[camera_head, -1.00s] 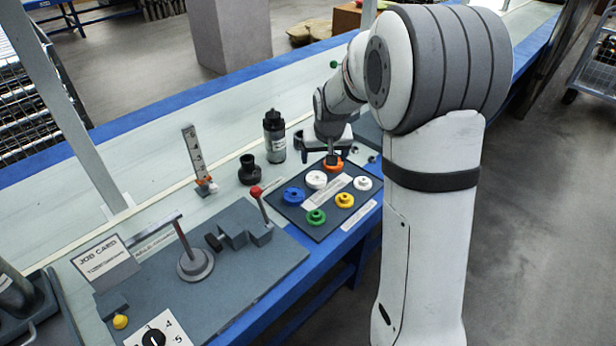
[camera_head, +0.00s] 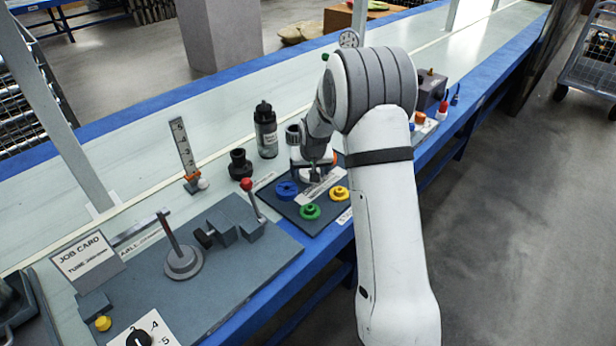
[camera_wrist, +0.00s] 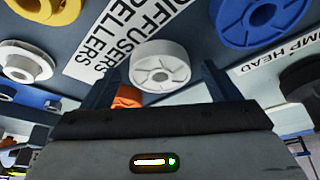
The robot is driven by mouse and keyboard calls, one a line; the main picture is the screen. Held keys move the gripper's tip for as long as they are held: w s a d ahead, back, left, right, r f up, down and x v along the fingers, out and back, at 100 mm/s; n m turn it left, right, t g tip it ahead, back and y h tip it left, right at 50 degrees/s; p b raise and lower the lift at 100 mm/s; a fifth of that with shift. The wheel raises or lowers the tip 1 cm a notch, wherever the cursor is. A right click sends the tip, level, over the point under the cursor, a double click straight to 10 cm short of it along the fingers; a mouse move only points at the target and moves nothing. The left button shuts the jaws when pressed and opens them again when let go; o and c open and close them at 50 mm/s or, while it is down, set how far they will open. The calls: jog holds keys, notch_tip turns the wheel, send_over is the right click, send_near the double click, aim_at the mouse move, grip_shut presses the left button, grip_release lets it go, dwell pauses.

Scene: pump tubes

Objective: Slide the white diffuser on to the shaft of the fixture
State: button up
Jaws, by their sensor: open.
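A white round part with a central hub and vanes (camera_wrist: 160,65) lies on the dark tray and shows between my fingers in the wrist view. My gripper (camera_head: 312,172) is open, over the tray's far part. Its fingers (camera_wrist: 158,82) stand either side of this white part, and contact cannot be told. A second white part with a raised hub (camera_wrist: 26,63) lies at the left of the wrist view. The fixture (camera_head: 228,278) is a grey plate at the left of the head view. It carries a post on a round base (camera_head: 184,262) and grey blocks with a dark stub (camera_head: 204,238).
Blue (camera_head: 287,190), green (camera_head: 310,212) and yellow (camera_head: 340,193) parts share the tray. An orange part (camera_wrist: 128,97) shows partly behind a finger. A red-knobbed lever (camera_head: 246,185), black fitting (camera_head: 240,165) and dark bottle (camera_head: 266,130) stand nearby. A job card (camera_head: 87,257) stands left.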

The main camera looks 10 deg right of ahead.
jog(key=c, duration=1.1)
jog(key=shift+r, duration=0.15)
